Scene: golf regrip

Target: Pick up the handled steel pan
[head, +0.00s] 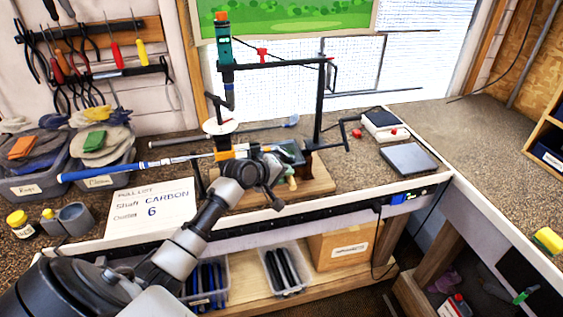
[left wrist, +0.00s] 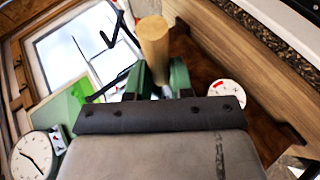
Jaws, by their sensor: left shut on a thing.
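My left gripper (head: 289,178) is over the middle of the bench, beside a wooden stand. It is shut on a tan wooden handle (left wrist: 153,48), held between its green fingers in the left wrist view. The handle's rounded end also shows in the head view (head: 292,184). I cannot make out a steel pan body attached to this handle; the gripper and the clutter around it may hide it. A shallow white disc (head: 221,126) sits behind and left of the gripper; I cannot tell whether it is the pan. My right gripper is not in view.
A blue-gripped club shaft (head: 120,169) lies across the left of the bench, behind a paper card (head: 152,208). A tall black stand (head: 319,105) rises behind the gripper. A grey flat plate (head: 409,159) lies to the right. The far right bench top is clear.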

